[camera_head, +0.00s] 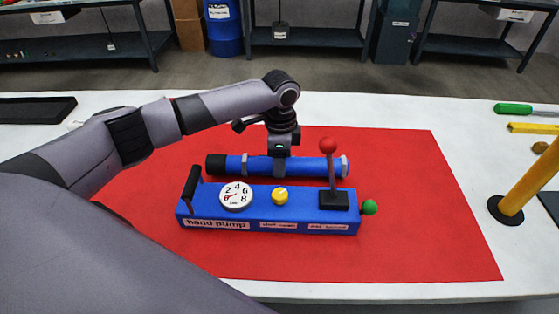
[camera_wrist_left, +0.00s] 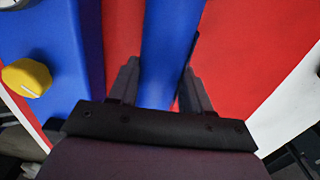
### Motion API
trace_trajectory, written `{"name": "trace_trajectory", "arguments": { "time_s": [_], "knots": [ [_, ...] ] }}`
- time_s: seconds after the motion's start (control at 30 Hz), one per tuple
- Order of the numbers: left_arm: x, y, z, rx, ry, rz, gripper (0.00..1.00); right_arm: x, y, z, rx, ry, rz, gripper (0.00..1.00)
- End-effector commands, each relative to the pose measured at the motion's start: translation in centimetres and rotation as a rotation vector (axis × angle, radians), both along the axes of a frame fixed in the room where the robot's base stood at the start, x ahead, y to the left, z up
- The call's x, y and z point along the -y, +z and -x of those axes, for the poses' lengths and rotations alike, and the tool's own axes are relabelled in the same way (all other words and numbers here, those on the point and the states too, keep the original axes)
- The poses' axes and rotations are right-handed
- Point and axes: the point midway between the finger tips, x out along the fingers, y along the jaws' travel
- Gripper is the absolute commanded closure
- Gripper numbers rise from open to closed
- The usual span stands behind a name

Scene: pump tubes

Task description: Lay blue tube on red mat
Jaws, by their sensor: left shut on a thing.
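The blue tube (camera_head: 306,166) has a black cap at its left end and lies lengthwise behind the hand pump, over the red mat (camera_head: 420,220). My left gripper (camera_head: 280,158) reaches down from above and is shut around the tube's middle. In the left wrist view the tube (camera_wrist_left: 172,60) runs between the two fingers of the gripper (camera_wrist_left: 158,92), with red mat (camera_wrist_left: 122,40) on both sides. I cannot tell whether the tube touches the mat. My right gripper is not in view.
The blue hand pump (camera_head: 262,207) with a gauge, yellow knob and red-topped lever stands on the mat just in front of the tube. A yellow post (camera_head: 522,190) on a black base stands at right. A green-handled tool (camera_head: 514,109) lies behind it. The mat's right part is clear.

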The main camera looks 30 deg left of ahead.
Motion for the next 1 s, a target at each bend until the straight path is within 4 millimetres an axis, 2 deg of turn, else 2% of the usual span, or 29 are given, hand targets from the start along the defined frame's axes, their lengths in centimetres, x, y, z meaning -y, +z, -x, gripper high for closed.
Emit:
{"name": "trace_trajectory", "arguments": {
  "time_s": [0.43, 0.47, 0.5, 0.53, 0.83, 1.0],
  "knots": [
    [0.1, -0.8, -0.1, 0.002, -0.001, 0.001, 1.0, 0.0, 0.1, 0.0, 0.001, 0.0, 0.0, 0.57],
    [0.0, -0.9, 0.0, 0.001, -0.001, 0.0, 0.42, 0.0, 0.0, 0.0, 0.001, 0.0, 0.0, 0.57],
    [0.0, -0.9, 0.0, 0.001, -0.001, 0.0, 0.29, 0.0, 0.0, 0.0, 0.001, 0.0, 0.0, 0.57],
    [0.0, -0.9, 0.0, 0.001, -0.001, 0.0, 0.26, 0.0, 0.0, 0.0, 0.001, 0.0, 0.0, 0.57],
    [0.0, -0.7, 0.0, 0.001, -0.001, 0.0, 0.26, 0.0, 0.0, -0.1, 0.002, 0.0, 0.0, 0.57],
    [0.0, 1.1, -0.1, 0.003, 0.0, 0.002, 0.26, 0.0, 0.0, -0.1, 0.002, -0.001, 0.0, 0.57]
  ]
}}
